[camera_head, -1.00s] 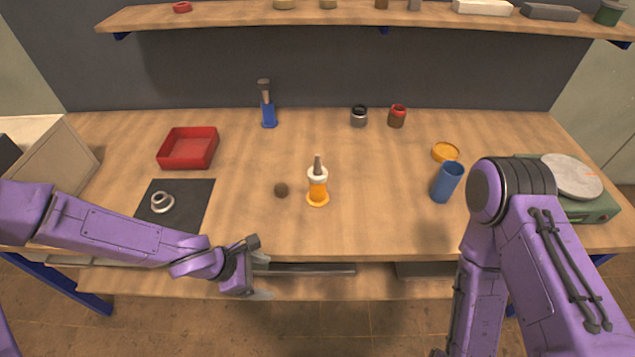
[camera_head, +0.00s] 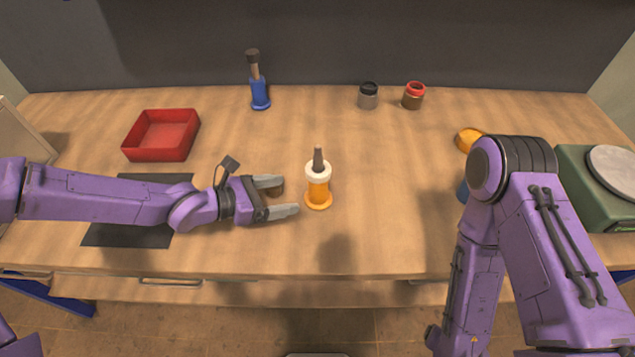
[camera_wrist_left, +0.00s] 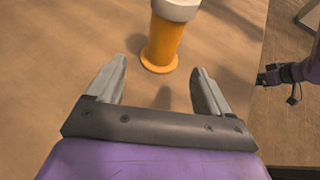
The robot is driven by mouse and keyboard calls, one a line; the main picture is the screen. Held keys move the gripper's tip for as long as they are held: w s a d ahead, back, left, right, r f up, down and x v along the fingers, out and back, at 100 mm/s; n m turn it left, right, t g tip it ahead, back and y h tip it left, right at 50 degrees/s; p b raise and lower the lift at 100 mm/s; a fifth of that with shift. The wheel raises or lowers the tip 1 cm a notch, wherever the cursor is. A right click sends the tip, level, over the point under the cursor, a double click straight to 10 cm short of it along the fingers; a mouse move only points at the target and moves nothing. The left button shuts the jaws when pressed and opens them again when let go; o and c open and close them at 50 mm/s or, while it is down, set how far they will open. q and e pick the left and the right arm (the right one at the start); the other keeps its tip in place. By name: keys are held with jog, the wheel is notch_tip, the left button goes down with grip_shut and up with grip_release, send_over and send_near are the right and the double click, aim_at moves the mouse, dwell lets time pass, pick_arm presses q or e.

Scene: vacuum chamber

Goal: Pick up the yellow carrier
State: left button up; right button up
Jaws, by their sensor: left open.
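The yellow carrier (camera_head: 318,194) stands upright on the table in front of me, with a white ring (camera_head: 318,171) around its top and a dark brown peg sticking up from it. In the left wrist view the carrier (camera_wrist_left: 162,44) stands just beyond the fingertips, roughly between their lines; its top is cut off. My left gripper (camera_head: 284,196) is open and empty, to the left of the carrier, with its fingers pointing at it and a gap between. My right arm shows at the right of the head view, but its gripper cannot be made out there.
A red tray (camera_head: 160,154), a blue holder (camera_head: 260,98) and two jars (camera_head: 368,98) (camera_head: 412,99) stand farther back. A dark mat (camera_head: 130,235) lies under my left arm. A green scale (camera_head: 590,190) is at right.

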aim_at(309, 191)
pick_arm(q)
jog(key=p+x, duration=0.2)
jog(key=x, duration=0.8)
jog(key=shift+s+d, duration=0.1)
jog(key=shift+d, duration=0.15)
jog(key=shift+a, duration=0.15)
jog(key=c, duration=0.4)
jog(key=shift+r, duration=0.1)
grip_shut()
jog(key=shift+r, duration=0.1)
